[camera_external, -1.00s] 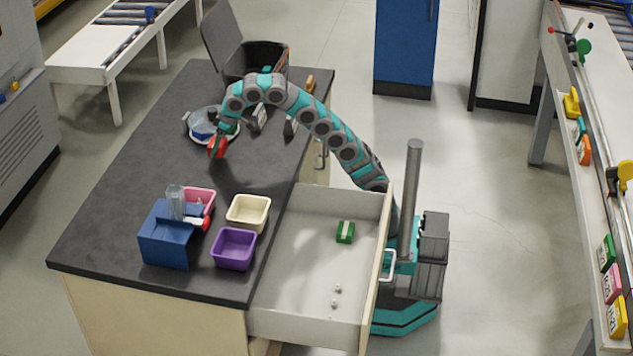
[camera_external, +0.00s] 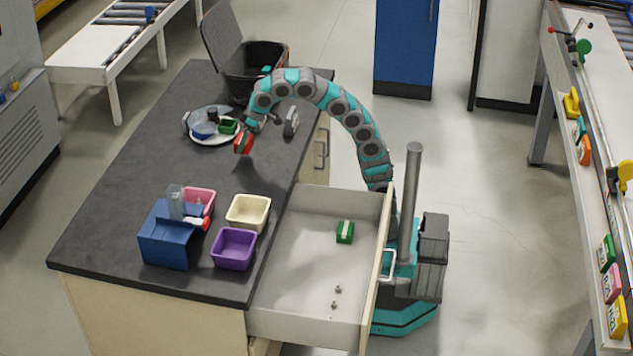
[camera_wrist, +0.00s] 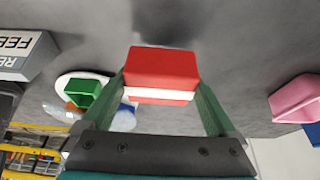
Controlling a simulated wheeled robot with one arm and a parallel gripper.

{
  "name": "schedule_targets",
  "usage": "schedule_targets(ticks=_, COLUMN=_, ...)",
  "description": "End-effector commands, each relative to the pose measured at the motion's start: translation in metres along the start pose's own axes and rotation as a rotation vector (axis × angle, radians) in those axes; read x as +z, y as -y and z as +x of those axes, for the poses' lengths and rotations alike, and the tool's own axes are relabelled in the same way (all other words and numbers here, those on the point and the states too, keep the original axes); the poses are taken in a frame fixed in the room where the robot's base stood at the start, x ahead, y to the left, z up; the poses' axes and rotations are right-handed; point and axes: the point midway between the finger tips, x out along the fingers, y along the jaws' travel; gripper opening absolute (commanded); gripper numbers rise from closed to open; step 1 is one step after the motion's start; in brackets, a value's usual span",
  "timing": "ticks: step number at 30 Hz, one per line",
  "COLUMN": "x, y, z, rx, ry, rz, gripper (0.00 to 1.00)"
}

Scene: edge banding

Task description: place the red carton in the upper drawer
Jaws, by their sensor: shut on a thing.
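The red carton (camera_external: 243,142) with a white band is held above the dark countertop, near the round white plate. My gripper (camera_external: 247,133) is shut on it. In the wrist view the red carton (camera_wrist: 162,73) sits between the two green fingers of my gripper (camera_wrist: 165,95). The upper drawer (camera_external: 300,275) is pulled open on the right side of the counter. Inside it lie a green carton (camera_external: 345,232) with a pale stripe and a few small metal pieces (camera_external: 337,290). Much of the drawer floor is bare.
The white plate (camera_external: 196,136) holds a green box (camera_external: 228,126) and other items. A cream bin (camera_external: 248,212), a purple bin (camera_external: 233,249), a pink bin (camera_external: 201,197) and a blue stand (camera_external: 168,238) occupy the counter's front. A dark basket (camera_external: 255,78) stands behind.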

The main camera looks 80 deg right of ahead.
Motion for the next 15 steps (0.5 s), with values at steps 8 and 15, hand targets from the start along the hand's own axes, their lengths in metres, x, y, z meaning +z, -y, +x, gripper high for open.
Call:
schedule_targets(ticks=8, x=0.038, y=-0.011, z=-0.02, rx=0.0, ry=-0.003, rz=0.0, gripper=0.27)
schedule_targets(ticks=15, x=0.053, y=-0.015, z=-0.028, rx=0.0, ry=-0.001, rz=0.0, gripper=0.27)
